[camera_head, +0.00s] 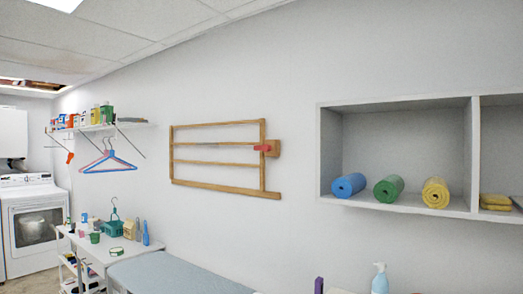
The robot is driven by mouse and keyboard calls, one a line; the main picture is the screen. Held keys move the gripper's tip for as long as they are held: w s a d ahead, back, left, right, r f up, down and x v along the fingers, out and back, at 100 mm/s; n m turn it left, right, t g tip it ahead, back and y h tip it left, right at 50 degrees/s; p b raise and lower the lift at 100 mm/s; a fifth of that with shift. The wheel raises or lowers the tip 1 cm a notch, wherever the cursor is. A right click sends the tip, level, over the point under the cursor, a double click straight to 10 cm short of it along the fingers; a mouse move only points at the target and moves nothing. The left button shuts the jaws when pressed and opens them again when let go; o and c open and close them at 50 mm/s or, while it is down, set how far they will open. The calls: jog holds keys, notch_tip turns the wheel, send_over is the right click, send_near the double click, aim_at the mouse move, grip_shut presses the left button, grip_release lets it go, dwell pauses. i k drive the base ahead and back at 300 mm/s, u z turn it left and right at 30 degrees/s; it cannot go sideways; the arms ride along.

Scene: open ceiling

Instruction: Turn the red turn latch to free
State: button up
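The red turn latch (262,148) is a small red piece on a wooden block (273,148) on the wall. The block sits at the right side of a wooden rack (215,189) with several horizontal bars. The latch lies roughly level and reaches left from the block across the rack's right upright. The rack looks flat against the wall. My gripper is not in view.
An open wall shelf (395,207) with rolled mats sticks out at right. A padded bench or board (180,273) lies below the rack. A white table (95,250) with bottles and a basket, a shelf with hangers (110,162) and a washer (33,225) are at left.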

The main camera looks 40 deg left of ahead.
aim_at(266, 148)
jog(key=u, duration=0.15)
jog(key=k, duration=0.45)
jog(key=u, duration=1.95)
jog(key=i, duration=1.35)
jog(key=z, duration=0.4)
